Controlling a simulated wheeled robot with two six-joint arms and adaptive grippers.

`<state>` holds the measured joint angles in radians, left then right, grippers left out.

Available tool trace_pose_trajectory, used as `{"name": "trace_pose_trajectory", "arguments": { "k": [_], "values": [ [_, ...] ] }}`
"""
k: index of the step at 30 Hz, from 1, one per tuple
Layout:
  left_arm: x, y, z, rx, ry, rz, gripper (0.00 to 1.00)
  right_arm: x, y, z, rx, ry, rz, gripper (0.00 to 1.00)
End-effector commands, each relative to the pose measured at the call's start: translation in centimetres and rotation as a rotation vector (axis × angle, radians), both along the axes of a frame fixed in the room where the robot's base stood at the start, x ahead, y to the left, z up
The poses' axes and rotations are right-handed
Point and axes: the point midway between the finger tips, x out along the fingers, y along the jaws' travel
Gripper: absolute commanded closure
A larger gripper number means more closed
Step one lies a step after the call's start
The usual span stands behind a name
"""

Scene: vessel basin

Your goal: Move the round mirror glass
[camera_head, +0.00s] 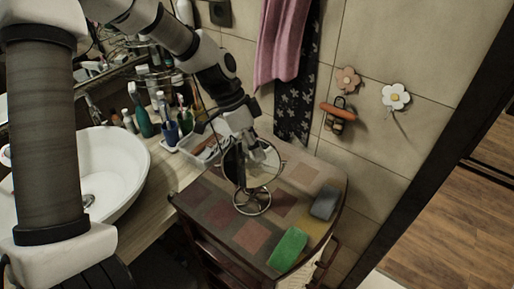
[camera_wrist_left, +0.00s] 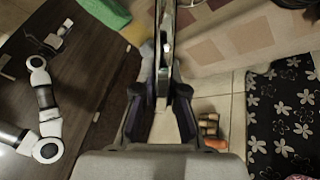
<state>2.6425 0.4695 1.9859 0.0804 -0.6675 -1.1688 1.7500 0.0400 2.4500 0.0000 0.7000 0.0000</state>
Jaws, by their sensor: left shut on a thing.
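The round mirror glass (camera_head: 234,165) stands on a metal stand with a ring base (camera_head: 251,201) on the patchwork-topped cabinet. My left gripper (camera_head: 251,152) reaches down to it from above and is shut on it. In the left wrist view the mirror (camera_wrist_left: 164,45) shows nearly edge-on between the fingers (camera_wrist_left: 160,100). The gripper hides part of the glass in the head view. A white and dark arm shows at the left of the wrist view, with what looks like my right gripper (camera_wrist_left: 60,38), too small to read.
A green cloth (camera_head: 288,249) and a grey item (camera_head: 325,202) lie on the cabinet top (camera_head: 220,216). A white basket (camera_head: 203,150), cup and bottles stand behind, near the basin (camera_head: 120,165). Towels (camera_head: 281,40) and hooks are on the tiled wall.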

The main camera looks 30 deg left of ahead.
Motion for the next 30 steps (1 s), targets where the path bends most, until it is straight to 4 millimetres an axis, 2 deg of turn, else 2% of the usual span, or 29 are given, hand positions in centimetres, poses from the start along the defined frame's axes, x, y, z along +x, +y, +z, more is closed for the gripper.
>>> {"name": "trace_pose_trajectory", "arguments": {
  "k": [14, 30],
  "values": [
    [1.0, 0.8, -0.7, -0.196, 0.264, 0.002, 1.0, 0.0, 0.0, 1.4, 0.0, 0.0, 0.0, 0.6],
    [1.5, 1.1, -2.2, -0.453, 0.608, 0.0, 1.0, 0.0, 0.0, -0.9, 0.0, 0.0, 0.0, 0.6]
  ]
}}
